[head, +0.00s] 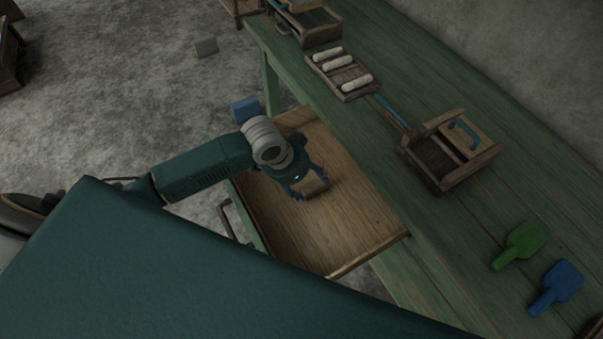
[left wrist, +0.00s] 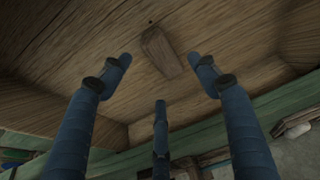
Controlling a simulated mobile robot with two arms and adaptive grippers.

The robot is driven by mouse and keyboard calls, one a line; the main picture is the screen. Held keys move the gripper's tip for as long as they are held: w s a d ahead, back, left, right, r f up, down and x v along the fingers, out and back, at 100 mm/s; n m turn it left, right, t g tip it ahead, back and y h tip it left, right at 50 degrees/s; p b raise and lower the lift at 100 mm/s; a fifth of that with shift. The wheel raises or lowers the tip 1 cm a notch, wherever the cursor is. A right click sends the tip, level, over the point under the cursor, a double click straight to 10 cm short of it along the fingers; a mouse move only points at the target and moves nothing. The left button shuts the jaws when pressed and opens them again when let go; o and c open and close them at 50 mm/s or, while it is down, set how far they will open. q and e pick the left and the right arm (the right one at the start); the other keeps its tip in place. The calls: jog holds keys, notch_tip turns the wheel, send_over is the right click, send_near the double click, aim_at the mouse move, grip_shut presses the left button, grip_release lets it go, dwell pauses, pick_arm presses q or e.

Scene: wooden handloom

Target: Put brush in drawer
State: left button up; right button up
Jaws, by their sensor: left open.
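The drawer (head: 352,222) is pulled out from the green table, its wooden floor bare over a wide area. A small brown wooden block-shaped piece, which looks like the brush (head: 318,187), is inside the drawer. It also shows in the left wrist view (left wrist: 160,52), lying on the drawer floor beyond my fingertips. My left gripper (head: 309,189) is over the drawer, pointing down into it. In the left wrist view its fingers (left wrist: 160,78) are spread, with clear space between them and no grip on the piece. The underside of the piece is hidden. My right gripper is not in view.
The green table (head: 400,120) holds a tray with several pale rolls (head: 343,77), a wooden box with a blue handle (head: 450,150), and green (head: 518,246) and blue (head: 556,287) paddle-shaped tools. The drawer's front and side walls surround my left gripper.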

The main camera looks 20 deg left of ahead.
pick_arm(q)
jog(key=shift+v, duration=2.7)
jog(key=shift+d, duration=0.1)
